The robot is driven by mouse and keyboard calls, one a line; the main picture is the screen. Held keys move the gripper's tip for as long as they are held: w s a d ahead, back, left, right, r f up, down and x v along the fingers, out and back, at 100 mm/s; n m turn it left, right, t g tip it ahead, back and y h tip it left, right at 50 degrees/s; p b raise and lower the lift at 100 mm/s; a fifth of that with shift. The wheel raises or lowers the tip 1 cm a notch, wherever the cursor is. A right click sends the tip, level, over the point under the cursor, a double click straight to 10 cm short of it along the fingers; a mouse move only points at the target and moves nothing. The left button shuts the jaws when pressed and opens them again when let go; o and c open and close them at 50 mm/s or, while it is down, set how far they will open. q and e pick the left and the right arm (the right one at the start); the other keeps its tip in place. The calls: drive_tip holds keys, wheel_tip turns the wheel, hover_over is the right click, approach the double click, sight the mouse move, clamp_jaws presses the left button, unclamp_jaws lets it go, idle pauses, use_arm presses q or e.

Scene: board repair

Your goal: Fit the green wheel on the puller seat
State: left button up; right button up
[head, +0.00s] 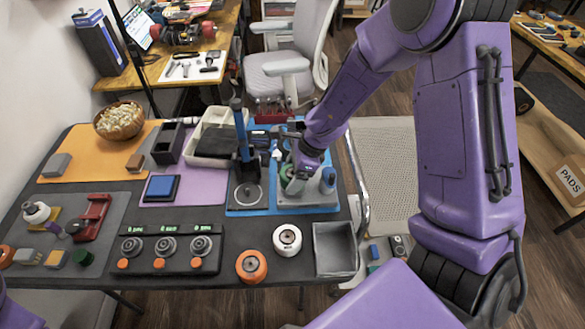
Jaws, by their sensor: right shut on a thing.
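My right gripper (301,168) reaches down from the right over the grey fixture block on the blue mat. It is shut on the green wheel (287,177), of which only a part shows beside the fingers. The grey fixture (308,200) lies right under the wheel and has a blue cylinder (327,181) at its right. The puller seat is not clearly visible; the gripper and wheel hide part of that fixture. I cannot tell whether the wheel touches it. My left gripper is not in view.
A press with a tall blue handle (241,132) stands just left of the gripper. An orange wheel (251,266), a white wheel (287,239) and an empty grey tray (334,248) are in front. A black panel with three dials (166,264) lies at front left.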

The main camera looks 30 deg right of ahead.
drive_tip(key=shift+f, duration=0.3)
idle(0.4)
drive_tip(key=shift+f, duration=0.55)
idle(0.3)
drive_tip(key=shift+p, duration=0.3)
drive_tip(key=shift+f, duration=0.15)
idle(0.7)
drive_tip(key=o, duration=1.1)
drive_tip(key=shift+r, duration=0.2)
